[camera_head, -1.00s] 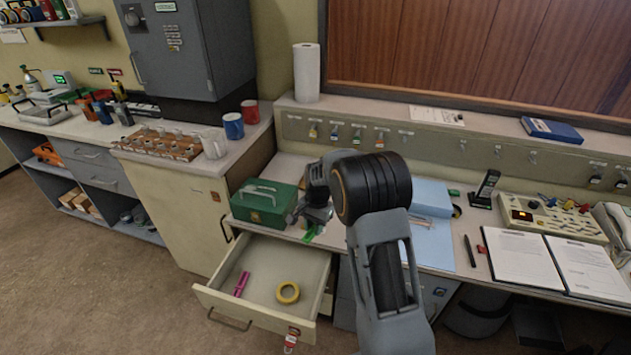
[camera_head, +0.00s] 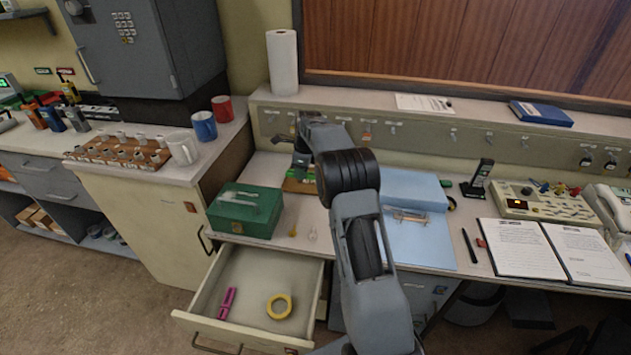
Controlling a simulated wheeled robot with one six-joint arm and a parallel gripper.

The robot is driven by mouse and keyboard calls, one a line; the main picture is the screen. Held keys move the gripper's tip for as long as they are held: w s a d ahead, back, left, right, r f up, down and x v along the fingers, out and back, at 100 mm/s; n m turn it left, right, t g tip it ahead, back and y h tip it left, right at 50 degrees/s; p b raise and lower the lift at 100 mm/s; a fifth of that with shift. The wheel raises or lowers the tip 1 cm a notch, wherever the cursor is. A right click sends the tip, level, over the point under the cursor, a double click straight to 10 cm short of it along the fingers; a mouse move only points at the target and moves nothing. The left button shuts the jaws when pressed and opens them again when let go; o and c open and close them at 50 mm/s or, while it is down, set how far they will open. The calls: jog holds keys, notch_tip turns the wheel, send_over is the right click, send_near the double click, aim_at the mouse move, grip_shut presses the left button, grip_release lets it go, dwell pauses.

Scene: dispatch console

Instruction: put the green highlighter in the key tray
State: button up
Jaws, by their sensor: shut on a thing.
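My gripper (camera_head: 302,161) is at the back of the desk, below the key rail and right of the green cash box. It is shut on the green highlighter (camera_head: 299,173), of which only a small green part shows under the jaws. A brown tray (camera_head: 293,187), seemingly the key tray, lies on the desk just below them. My arm hides its right part, and a small green thing shows beside my arm there. I cannot tell whether the highlighter touches the tray.
The green cash box (camera_head: 245,211) stands left of the tray. An open drawer (camera_head: 235,270) in front holds a magenta item (camera_head: 228,302) and yellow tape (camera_head: 279,307). Small tags (camera_head: 312,235) lie on the desk. Blue folders (camera_head: 418,240) lie right of my arm.

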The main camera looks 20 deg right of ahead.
jog(key=w+d+f, duration=0.1)
jog(key=d+f, duration=0.1)
jog(key=w+d+f, duration=0.1)
jog(key=d+f, duration=0.1)
jog(key=w+d+f+p, duration=0.1)
jog(key=d+f, duration=0.1)
jog(key=shift+w+d, duration=0.15)
jog(key=shift+w+d+f, duration=0.2)
jog(key=shift+d+f, duration=0.25)
jog(key=shift+f, duration=1.8)
jog(key=shift+f, duration=0.2)
jog(key=o, duration=0.9)
